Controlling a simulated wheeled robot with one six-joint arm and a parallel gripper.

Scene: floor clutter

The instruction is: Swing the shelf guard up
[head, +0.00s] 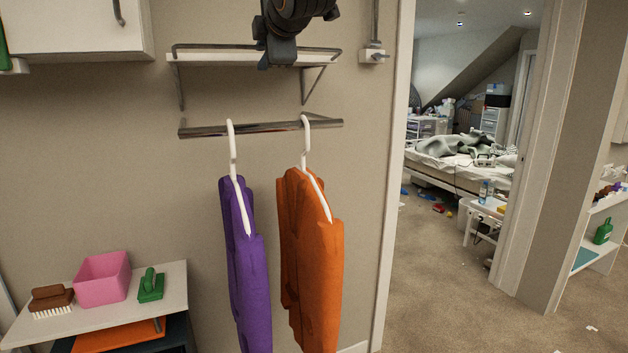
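The shelf guard (215,46) is a thin dark metal rail with bent ends. It runs along the small white wall shelf (212,58) at the top middle of the head view, close to the level of the board. My gripper (280,52) is dark and comes down from the top edge in front of the right part of the shelf. It overlaps the guard and hides part of it. I cannot tell whether it touches the guard or whether its fingers are open or shut.
Below the shelf, a metal rail (255,129) holds a purple garment (245,265) and an orange garment (312,260) on white hangers. A white cabinet (75,28) hangs at upper left. A low table (165,301) with a pink bin (102,278) and brushes stands lower left. A doorway opens right.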

